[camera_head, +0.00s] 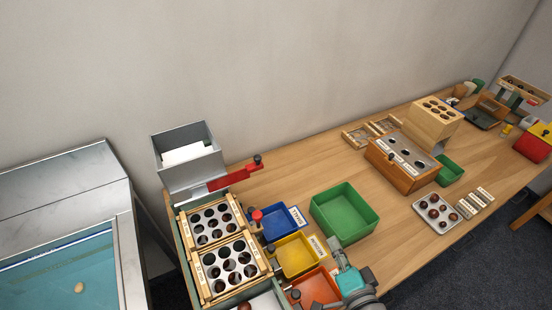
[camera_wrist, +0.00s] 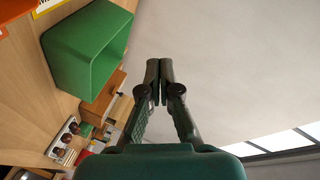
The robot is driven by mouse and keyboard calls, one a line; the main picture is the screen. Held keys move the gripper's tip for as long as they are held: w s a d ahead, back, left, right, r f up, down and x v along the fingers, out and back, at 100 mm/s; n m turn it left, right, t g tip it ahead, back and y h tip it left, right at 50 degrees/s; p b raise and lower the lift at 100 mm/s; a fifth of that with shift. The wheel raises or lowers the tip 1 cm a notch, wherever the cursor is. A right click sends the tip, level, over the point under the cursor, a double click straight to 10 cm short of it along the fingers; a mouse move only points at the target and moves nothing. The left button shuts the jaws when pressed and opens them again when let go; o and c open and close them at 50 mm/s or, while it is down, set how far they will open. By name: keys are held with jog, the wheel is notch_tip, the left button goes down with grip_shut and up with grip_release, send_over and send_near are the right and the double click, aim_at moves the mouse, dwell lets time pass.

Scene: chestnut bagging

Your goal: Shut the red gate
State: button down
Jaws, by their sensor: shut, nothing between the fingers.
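The red gate (camera_head: 232,178) is a flat red slide with a black knob at its right end. In the head view it sticks out to the right from the base of a grey metal hopper (camera_head: 206,174). The hopper has something white inside its open top. My gripper (camera_wrist: 160,66) points up in the wrist view, its two dark fingers together at the tips and empty. In the head view part of my arm shows at the bottom, right of the orange bin, well apart from the gate. The gate is not in the wrist view.
Trays with round holes (camera_head: 201,286) stand below the hopper. Blue (camera_head: 291,231), yellow (camera_head: 281,262) and orange bins line their right side. A green bin (camera_head: 372,221) stands mid-table and shows in the wrist view (camera_wrist: 72,58). A wooden holed box (camera_head: 378,176) stands farther right.

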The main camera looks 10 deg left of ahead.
aim_at(249, 168)
jog(key=w+a+r+g+y, duration=0.1)
jog(key=w+a+r+y, duration=0.6)
jog(key=w+r, duration=0.45)
jog(key=w+a+h, duration=0.1)
jog(key=w+a, duration=0.4)
jog(key=a, duration=0.5)
jog(key=shift+a+f, duration=0.25)
jog(key=shift+a, duration=0.05)
jog(key=shift+s+a, duration=0.55)
jog(key=shift+a, duration=0.25)
jog(key=shift+s+a, duration=0.55)
jog(key=shift+a, duration=0.25)
jog(key=shift+s+a, duration=0.55)
jog(key=shift+a, duration=0.25)
